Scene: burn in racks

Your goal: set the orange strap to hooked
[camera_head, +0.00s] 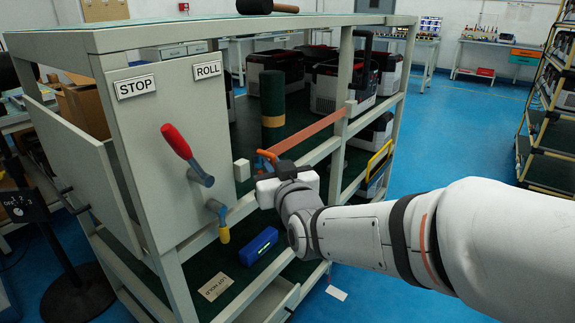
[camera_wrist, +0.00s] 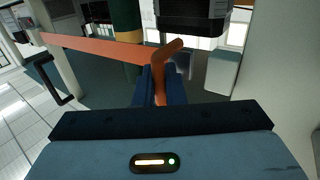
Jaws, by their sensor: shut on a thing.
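The orange strap (camera_head: 312,132) stretches across the front of the rack's middle shelf, from a post on the right toward my gripper. It also shows in the wrist view (camera_wrist: 95,47), ending in an orange hook-shaped piece (camera_wrist: 165,62). My gripper (camera_head: 266,162) is shut on that end piece; its blue fingers (camera_wrist: 160,85) close around the lower part. A small pale block (camera_head: 241,170) on the rack stands just left of the gripper, apart from the strap end. It appears to the right in the wrist view (camera_wrist: 222,72).
The rack's left panel has STOP and ROLL labels, a red-handled lever (camera_head: 178,142) and a yellow-handled lever (camera_head: 222,222). A dark green cylinder (camera_head: 272,105) stands behind the strap. A blue device (camera_head: 258,246) lies on the lower shelf. Blue floor is open to the right.

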